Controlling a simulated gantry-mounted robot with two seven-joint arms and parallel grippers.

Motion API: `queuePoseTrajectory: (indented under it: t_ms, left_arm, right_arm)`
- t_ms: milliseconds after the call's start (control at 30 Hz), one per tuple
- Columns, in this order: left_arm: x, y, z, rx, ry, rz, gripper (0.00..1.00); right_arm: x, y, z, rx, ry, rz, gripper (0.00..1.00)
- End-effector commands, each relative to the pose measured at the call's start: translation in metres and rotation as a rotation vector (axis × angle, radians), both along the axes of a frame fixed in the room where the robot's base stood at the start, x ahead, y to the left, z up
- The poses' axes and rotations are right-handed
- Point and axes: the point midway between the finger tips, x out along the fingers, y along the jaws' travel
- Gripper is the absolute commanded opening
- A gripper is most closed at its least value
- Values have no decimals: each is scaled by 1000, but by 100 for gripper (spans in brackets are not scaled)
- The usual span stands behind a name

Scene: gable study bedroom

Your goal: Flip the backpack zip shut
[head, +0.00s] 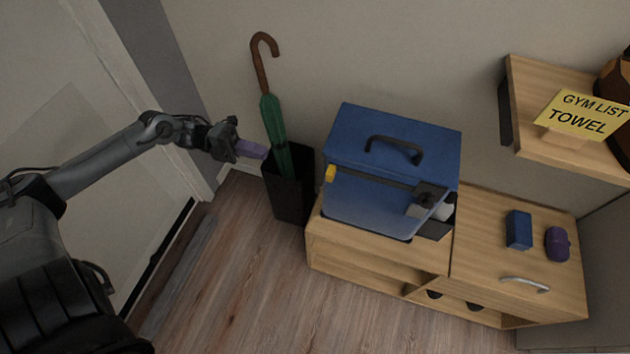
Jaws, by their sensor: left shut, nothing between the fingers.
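The blue backpack (392,136) stands on the low wooden cabinet, with a black handle on top. A dark band (375,181) crosses its front, with a yellow tab (331,173) at the left end. A lighter blue front panel (365,208) lies below the band. At the right end, dark and whitish items show at a gap; I cannot tell how far the zip is open. My left gripper (258,151) is shut and empty, with lavender fingertips, left of the backpack and apart from it. My right gripper is not in view.
A black bin (289,190) holding a green umbrella (276,130) stands between my left gripper and the backpack. The cabinet top (485,225) carries a blue box (519,230) and a purple case (557,243). A wall shelf (560,150) bears a yellow "GYM LIST TOWEL" sign (583,113).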

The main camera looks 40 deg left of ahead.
Motion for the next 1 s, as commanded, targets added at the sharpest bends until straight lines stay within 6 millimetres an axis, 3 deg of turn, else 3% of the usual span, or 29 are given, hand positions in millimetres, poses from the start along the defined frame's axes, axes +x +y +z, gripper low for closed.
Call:
queuePoseTrajectory:
  t_ms: [33, 200, 767, 1000]
  left_arm:
    - [2, 1, -10, 14, -4, -6, 0]
    - [4, 1, -16, 28, -9, -13, 0]
    - [5, -1, -17, 26, -11, -13, 0]
    - [14, -21, -17, 25, -13, -14, 0]
  right_arm:
    - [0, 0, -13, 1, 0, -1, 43]
    - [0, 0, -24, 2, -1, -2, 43]
    - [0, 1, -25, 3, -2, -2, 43]
    - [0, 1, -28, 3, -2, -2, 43]
